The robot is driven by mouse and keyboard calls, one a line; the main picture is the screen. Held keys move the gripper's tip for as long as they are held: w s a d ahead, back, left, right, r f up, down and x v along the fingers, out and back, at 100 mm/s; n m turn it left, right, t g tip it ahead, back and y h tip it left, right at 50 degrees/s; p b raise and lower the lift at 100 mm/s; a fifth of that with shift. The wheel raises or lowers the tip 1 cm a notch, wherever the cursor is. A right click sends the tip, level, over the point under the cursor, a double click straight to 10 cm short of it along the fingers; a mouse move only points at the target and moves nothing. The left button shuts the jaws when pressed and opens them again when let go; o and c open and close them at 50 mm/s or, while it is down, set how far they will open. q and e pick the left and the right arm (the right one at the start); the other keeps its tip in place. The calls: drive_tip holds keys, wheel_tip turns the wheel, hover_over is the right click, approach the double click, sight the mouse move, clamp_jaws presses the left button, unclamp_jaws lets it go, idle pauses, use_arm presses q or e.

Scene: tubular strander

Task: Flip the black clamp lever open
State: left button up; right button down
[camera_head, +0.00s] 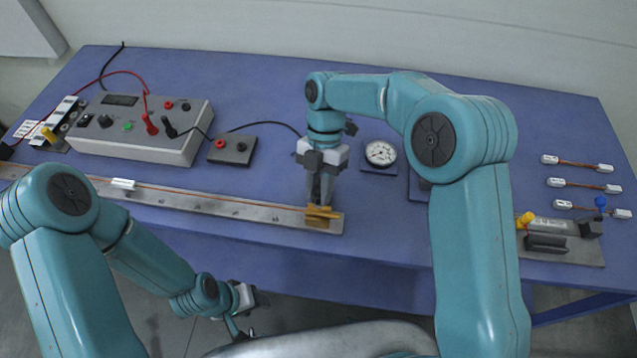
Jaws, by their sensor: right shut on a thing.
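My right gripper (320,202) points down at the right end of a long metal rail (230,209). Its jaws are shut on a brass-coloured clamp piece (319,221) there. No black lever shows clearly at this clamp; the fingers hide part of it. A black block (546,243) lies on a metal plate at the right, but I cannot tell whether it is a lever. My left gripper (240,318) hangs low in front of the table edge, away from the rail. Whether it is open or shut is unclear.
A grey meter box (140,128) with red and black leads stands at the back left. A small terminal box (232,151) is beside it. A round dial gauge (380,153) sits right of my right gripper. Several white-ended wire samples (577,164) lie at the right, near a metal plate (580,254).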

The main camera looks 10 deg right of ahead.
drive_tip(key=shift+w+d+r+g+p, duration=0.15)
drive_tip(key=shift+w+r+g+p, duration=0.15)
drive_tip(key=shift+w+g+p, duration=0.2)
drive_tip(key=c, duration=0.9)
unclamp_jaws()
drive_tip(key=shift+c, duration=0.2)
drive_tip(key=b+v, duration=0.1)
drive_tip(key=v, duration=0.6)
drive_tip(key=shift+d, duration=0.2)
drive_tip(key=shift+w+r, duration=0.1)
drive_tip(key=shift+w, duration=0.05)
